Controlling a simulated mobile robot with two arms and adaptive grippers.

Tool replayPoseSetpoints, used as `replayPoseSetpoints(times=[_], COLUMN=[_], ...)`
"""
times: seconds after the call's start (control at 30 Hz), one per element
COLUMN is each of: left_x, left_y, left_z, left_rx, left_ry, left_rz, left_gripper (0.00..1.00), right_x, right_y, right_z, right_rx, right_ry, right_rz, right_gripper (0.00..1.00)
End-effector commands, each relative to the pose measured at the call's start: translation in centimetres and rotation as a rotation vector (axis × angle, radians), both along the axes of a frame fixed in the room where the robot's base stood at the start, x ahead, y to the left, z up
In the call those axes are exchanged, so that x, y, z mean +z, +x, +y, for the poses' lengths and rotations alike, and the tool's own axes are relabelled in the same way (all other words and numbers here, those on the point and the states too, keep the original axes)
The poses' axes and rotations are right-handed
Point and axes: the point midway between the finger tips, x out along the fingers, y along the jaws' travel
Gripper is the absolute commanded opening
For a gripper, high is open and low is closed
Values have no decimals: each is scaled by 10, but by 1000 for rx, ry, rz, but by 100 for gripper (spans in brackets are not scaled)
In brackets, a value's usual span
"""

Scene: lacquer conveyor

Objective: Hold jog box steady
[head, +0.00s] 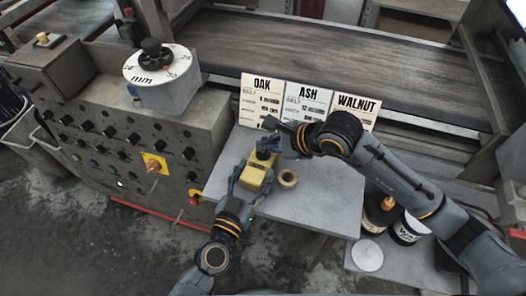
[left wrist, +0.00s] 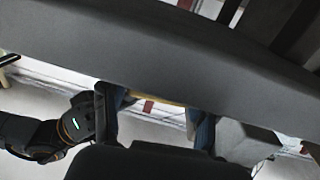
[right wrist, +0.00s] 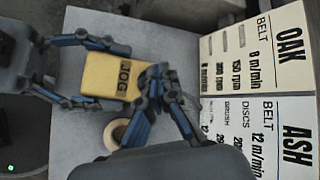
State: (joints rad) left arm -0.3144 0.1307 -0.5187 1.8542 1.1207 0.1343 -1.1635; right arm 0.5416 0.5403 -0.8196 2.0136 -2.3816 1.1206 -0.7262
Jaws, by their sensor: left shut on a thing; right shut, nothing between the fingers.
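The jog box (head: 252,179) is a yellow block at the front left of the grey table. Its JOG label shows in the right wrist view (right wrist: 100,76). My left gripper (head: 252,176) is shut on the jog box, with fingers on opposite sides of it. In the left wrist view only a thin yellow strip of the box (left wrist: 168,101) shows between the fingers; a grey slab hides the rest. My right gripper (head: 270,142) is shut and empty just above the far end of the box. In the right wrist view its fingertips (right wrist: 155,80) overlap the box's edge; contact is unclear.
A tan ring like a tape roll (head: 287,180) lies right of the box. Cards for OAK (head: 261,100), ASH (head: 308,104) and WALNUT (head: 355,109) stand at the table's back. A control cabinet (head: 205,140) is at left. Tins (head: 408,230) stand lower right. The table's front right is clear.

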Motion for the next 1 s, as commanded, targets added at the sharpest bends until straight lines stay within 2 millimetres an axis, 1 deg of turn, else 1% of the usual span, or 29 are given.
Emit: replayPoseSetpoints(times=[0.23,0.5,1.0], left_x=[0,0,0], left_y=[0,0,0], left_z=[0,0,0], left_rx=[0,0,0], left_ry=[0,0,0], left_rz=[0,0,0], left_gripper=[18,18,18], right_x=[-1,-8,-10], right_y=[0,0,0], right_z=[0,0,0], right_rx=[0,0,1], right_ry=[0,0,0], right_rz=[0,0,1], right_gripper=[0,0,0])
